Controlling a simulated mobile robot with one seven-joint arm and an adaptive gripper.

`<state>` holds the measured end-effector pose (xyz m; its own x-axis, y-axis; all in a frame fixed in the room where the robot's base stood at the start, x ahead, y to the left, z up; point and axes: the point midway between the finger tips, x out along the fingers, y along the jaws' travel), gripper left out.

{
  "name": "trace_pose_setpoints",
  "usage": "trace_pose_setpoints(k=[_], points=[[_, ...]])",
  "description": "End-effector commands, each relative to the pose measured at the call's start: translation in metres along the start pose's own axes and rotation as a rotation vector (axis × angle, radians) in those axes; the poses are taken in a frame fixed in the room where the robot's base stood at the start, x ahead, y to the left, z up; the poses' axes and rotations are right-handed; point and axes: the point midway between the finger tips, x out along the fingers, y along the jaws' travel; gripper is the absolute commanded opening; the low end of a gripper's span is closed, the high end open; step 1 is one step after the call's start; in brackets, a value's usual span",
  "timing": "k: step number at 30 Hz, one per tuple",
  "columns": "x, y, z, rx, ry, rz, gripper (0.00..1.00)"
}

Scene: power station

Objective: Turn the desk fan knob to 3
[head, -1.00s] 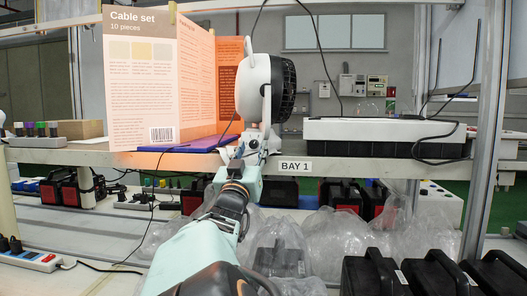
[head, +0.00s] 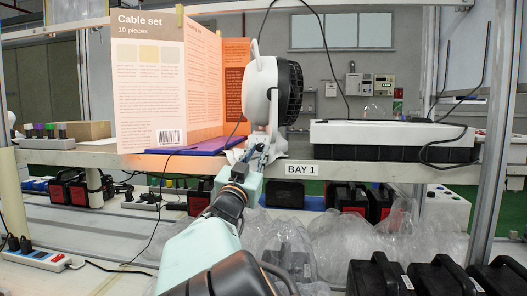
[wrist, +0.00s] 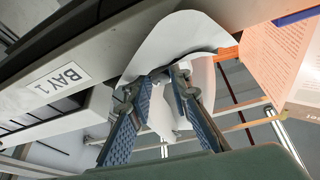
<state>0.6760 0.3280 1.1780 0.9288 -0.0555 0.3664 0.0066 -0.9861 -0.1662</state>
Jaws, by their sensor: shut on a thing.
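The desk fan (head: 259,92) stands on the bench shelf, with a white rear housing and a black grille facing right. My gripper (head: 257,150) reaches up to the fan's low front part at the shelf edge. In the wrist view the two blue-padded fingers of my gripper (wrist: 164,74) converge at the white fan base (wrist: 185,35). They are shut on a small part there, which appears to be the knob. The fingertips hide most of it, and its number marks cannot be read.
An open cable set board (head: 150,90) stands left of the fan, by a purple flat item (head: 210,146). A white and black box (head: 390,140) stands right on the shelf (head: 365,170). Plastic bags (head: 340,240) and black cases (head: 440,275) lie below.

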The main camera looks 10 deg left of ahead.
Motion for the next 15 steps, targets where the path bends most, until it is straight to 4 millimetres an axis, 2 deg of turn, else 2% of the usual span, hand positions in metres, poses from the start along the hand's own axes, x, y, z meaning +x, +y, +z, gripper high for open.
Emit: trace_pose_setpoints(k=[6,15], points=[[0.0017,-0.0016,-0.0035,0.137,-0.005,0.056,0.0],[0.001,-0.0031,-0.0031,0.255,-0.011,0.104,0.0]])
